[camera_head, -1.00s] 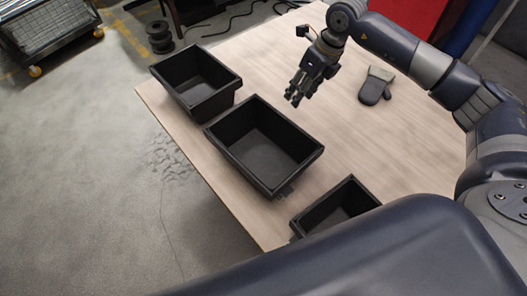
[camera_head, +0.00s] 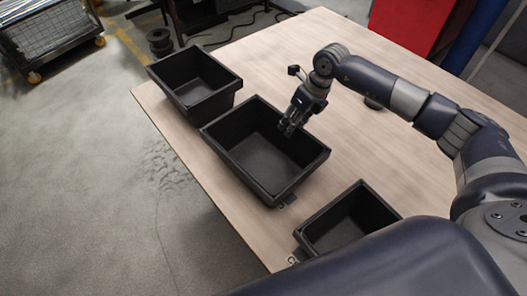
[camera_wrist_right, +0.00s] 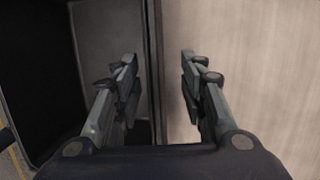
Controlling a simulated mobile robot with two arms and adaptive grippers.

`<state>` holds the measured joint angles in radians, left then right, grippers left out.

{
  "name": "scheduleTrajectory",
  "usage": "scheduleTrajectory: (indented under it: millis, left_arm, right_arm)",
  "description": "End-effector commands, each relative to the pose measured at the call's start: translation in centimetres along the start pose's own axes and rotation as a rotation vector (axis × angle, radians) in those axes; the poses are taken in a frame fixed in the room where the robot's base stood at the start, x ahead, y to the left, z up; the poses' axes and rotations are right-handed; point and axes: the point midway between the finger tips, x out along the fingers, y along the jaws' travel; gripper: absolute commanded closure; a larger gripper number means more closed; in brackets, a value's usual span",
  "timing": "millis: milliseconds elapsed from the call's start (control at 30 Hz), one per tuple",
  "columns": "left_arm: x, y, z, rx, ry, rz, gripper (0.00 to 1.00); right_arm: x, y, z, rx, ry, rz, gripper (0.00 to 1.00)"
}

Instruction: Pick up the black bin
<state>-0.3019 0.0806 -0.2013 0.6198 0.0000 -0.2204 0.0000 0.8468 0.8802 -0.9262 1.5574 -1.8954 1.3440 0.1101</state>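Three black bins stand on the wooden table in the head view: one at the far left (camera_head: 196,82), a larger middle one (camera_head: 256,158), and a smaller one at the near right (camera_head: 350,218), partly hidden by my own body. My right gripper (camera_head: 287,128) is at the middle bin's far right wall. In the right wrist view the gripper (camera_wrist_right: 162,82) is open. One finger is over the inside of the bin (camera_wrist_right: 102,32) and the other over the table, with the wall's edge between them, apart from both fingers. My left gripper is not in view.
The wooden table (camera_head: 300,50) is clear behind the middle bin. A dark object (camera_head: 373,103) shows partly behind my right arm. A wheeled wire cart (camera_head: 50,38) and a black spool (camera_head: 160,42) stand on the floor at upper left. A red panel (camera_head: 410,28) stands beyond the table.

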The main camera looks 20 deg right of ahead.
Motion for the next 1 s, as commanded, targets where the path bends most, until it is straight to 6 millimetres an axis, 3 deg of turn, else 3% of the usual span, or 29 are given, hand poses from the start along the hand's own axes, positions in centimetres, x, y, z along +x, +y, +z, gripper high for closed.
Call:
scheduleTrajectory:
  millis: [300, 567, 733, 1000]
  left_arm:
    - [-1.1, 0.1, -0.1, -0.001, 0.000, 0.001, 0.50]
    - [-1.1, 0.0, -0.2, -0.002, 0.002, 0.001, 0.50]
    - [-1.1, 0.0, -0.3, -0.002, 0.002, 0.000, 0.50]
    - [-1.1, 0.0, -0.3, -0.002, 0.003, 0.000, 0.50]
  right_arm:
    - [4.2, 0.4, 0.1, 0.000, 0.003, 0.002, 0.62]
    - [4.5, 0.3, 0.1, 0.000, 0.002, 0.001, 0.62]
    - [4.5, 0.3, 0.1, 0.000, 0.002, 0.001, 0.98]
    - [4.5, 0.3, 0.0, -0.002, 0.002, -0.001, 1.00]
